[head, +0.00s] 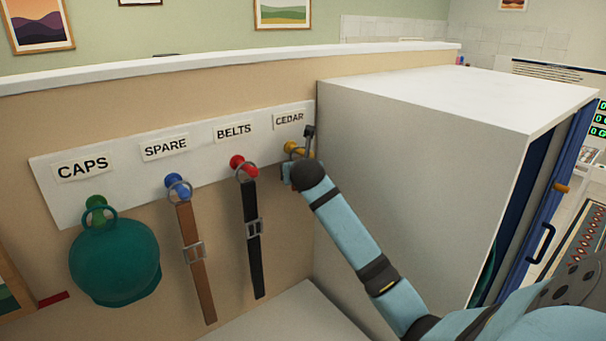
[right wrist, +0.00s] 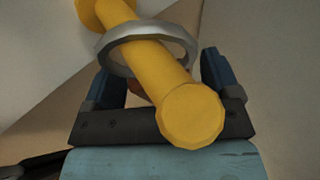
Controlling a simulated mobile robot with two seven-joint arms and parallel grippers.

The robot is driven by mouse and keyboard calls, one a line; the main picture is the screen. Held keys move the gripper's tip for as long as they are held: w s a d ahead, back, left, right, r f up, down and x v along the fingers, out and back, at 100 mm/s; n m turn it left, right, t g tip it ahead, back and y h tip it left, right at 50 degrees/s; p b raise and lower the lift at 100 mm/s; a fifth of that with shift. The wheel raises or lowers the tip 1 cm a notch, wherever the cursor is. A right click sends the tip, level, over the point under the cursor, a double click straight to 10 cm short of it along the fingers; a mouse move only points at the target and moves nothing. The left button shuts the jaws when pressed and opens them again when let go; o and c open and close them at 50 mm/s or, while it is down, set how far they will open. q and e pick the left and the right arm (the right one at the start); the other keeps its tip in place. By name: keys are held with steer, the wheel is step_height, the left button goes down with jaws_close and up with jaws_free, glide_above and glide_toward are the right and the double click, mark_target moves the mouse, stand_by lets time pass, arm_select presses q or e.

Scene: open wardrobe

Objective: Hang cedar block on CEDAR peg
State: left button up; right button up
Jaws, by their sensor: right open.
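The yellow CEDAR peg (head: 291,148) sticks out of the white board at its right end, under the CEDAR label. In the right wrist view the yellow peg (right wrist: 150,60) passes through a grey metal ring (right wrist: 112,66), so the ring is around its shaft, behind the wider round tip. My right gripper (head: 298,165) is at this peg. In the right wrist view its blue fingers (right wrist: 163,80) are apart, one on each side of peg and ring. A small reddish-brown patch below the ring may be the cedar block (right wrist: 144,88); it is mostly hidden. My left gripper is not in view.
The board (head: 140,200) also has pegs with a teal cap (head: 115,262), a brown belt (head: 195,262) and a black belt (head: 252,240) hanging. A white cabinet (head: 420,150) stands close on the right of my right gripper. Its blue door (head: 560,170) is open.

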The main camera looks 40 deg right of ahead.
steer(key=b+v, duration=0.2)
steer(key=v, duration=1)
steer(key=s+a+f+m+y, duration=0.1)
steer(key=a+f+m+y, duration=0.2)
steer(key=f, duration=0.6)
steer(key=s+a+f+m+y, duration=0.1)
steer(key=s+a+f+m, duration=0.15)
steer(key=a+f, duration=0.45)
steer(key=s+a+f+m+y, duration=0.1)
steer(key=a+f+m+y, duration=0.2)
steer(key=f, duration=0.7)
steer(key=s+a+f+m+y, duration=0.2)
steer(key=s+a+f+m, duration=0.5)
steer(key=s+f+m, duration=0.1)
steer(key=s+a+f+m+y, duration=0.1)
steer(key=s+a+f+m, duration=0.6)
steer(key=s+f+m, duration=0.2)
steer(key=s, duration=0.2)
steer(key=shift+s+a+f+y, duration=0.3)
steer(key=shift+a+f+y, duration=0.05)
steer(key=shift+y, duration=0.05)
